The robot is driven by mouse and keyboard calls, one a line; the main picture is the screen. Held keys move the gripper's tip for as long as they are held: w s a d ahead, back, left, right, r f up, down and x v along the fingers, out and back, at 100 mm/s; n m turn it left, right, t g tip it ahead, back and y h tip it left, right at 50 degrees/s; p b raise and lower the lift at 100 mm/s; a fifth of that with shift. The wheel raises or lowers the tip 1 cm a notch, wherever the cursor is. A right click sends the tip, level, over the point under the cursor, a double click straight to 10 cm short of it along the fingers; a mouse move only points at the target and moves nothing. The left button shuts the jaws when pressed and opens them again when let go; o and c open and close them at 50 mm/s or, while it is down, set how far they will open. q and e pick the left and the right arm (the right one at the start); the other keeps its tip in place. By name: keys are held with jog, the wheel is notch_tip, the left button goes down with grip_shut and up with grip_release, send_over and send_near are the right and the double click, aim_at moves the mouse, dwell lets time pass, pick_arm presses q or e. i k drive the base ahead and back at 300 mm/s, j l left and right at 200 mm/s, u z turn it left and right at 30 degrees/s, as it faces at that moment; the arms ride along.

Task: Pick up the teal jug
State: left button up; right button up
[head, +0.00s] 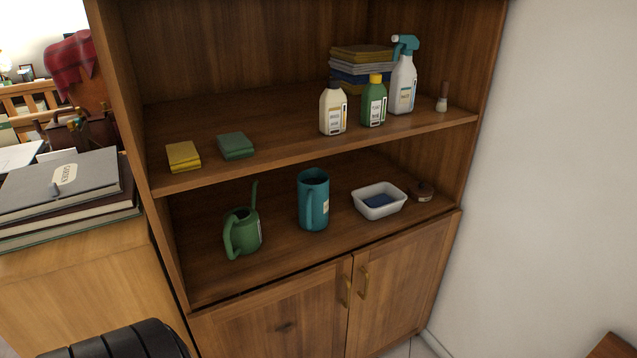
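The teal jug (316,204) stands upright on the lower open shelf (285,268) of a wooden cabinet, near the middle. It is tall, with a handle on its front left side and a pale label on its right side. Its top is open. A green watering can (246,234) stands to its left, and a white tub (384,209) with something dark blue inside stands to its right, both apart from it. Neither of my grippers is in view.
The upper shelf (262,118) overhangs the jug and holds sponges, bottles and folded cloths. A small brown round object (424,191) lies right of the tub. Cabinet doors (385,292) below are shut. Books (60,190) lie on the left desk.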

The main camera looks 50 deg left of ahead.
aim_at(313, 183)
jog(key=u, duration=1.5)
jog(key=z, duration=2.05)
jog(key=u, duration=1.6)
